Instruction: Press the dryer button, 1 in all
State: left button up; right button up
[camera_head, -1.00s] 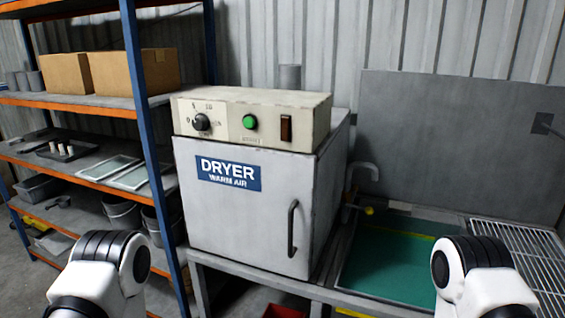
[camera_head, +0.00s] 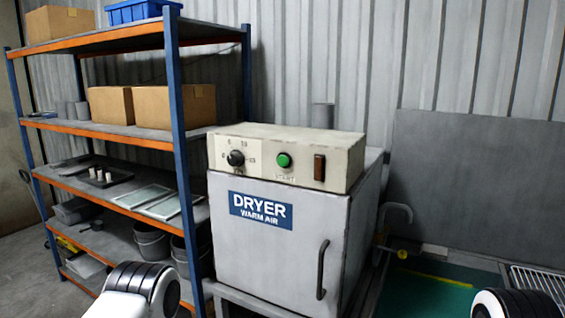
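The dryer (camera_head: 270,262) is a pale grey box with a blue "DRYER WARM AIR" label and a dark door handle. On its cream control panel (camera_head: 227,152) is a round green button (camera_head: 284,160) marked START. A black dial sits left of the button and a dark reddish-brown switch sits right of it. Only the upper parts of my two arms show, at the lower left and lower right, well below the panel. Both of my grippers are out of view.
A blue and orange shelf rack (camera_head: 178,110) stands close on the dryer's left, holding cardboard boxes (camera_head: 178,106), trays and buckets. On the right are a green-bottomed basin (camera_head: 425,296), a metal rack (camera_head: 538,284) and a grey upright panel (camera_head: 475,185). The space before the button looks clear.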

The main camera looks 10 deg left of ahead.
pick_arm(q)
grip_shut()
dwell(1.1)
